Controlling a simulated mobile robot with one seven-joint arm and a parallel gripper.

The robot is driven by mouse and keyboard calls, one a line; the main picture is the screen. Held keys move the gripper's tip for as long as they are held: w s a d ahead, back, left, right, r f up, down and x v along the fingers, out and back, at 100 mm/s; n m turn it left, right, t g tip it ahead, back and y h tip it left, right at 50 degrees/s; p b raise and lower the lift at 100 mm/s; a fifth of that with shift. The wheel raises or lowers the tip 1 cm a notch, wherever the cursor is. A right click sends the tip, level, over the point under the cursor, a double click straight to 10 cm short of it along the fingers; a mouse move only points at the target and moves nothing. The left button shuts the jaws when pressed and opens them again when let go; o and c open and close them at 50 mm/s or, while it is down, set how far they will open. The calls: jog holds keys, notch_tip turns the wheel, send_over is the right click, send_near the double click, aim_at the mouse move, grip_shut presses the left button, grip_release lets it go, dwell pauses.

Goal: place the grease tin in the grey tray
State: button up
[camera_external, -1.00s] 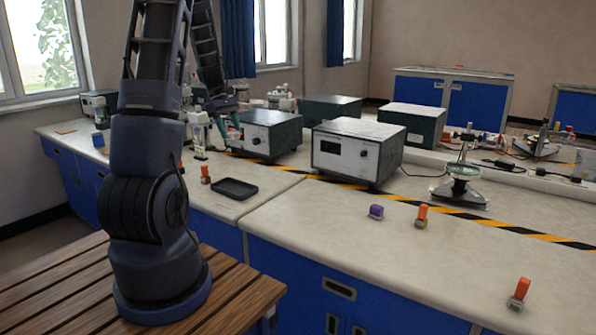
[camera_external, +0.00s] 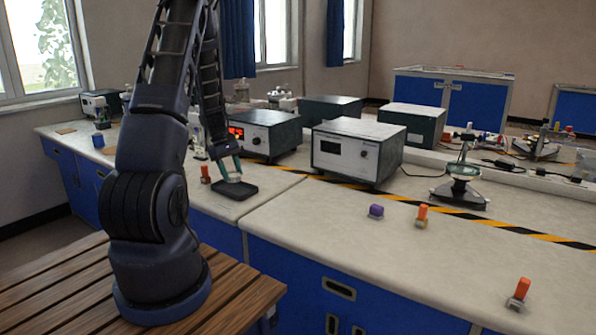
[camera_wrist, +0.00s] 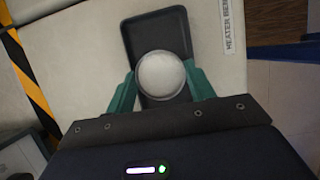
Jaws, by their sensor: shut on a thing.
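The dark grey tray (camera_external: 241,193) lies on the bench, left of centre in the external view. In the wrist view the tray (camera_wrist: 157,28) lies beyond and below my gripper. My gripper (camera_external: 231,177) is over the tray. In the wrist view its green fingers (camera_wrist: 160,84) are shut on a round, pale grease tin (camera_wrist: 161,76), one finger on each side. The tin covers part of the tray. I cannot tell whether the tin touches the tray floor.
An orange-topped object (camera_external: 205,173) stands just left of the tray. A box-shaped instrument (camera_external: 265,135) with a red display is behind it. A yellow-and-black strip (camera_external: 335,181) crosses the bench. The bench front at right holds a purple object (camera_external: 376,211) and orange-topped pieces.

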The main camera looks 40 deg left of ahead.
aim_at(230, 175)
jog(key=shift+f, duration=1.95)
jog(key=shift+f, duration=0.1)
jog(key=o, duration=0.8)
jog(key=v, duration=1.2)
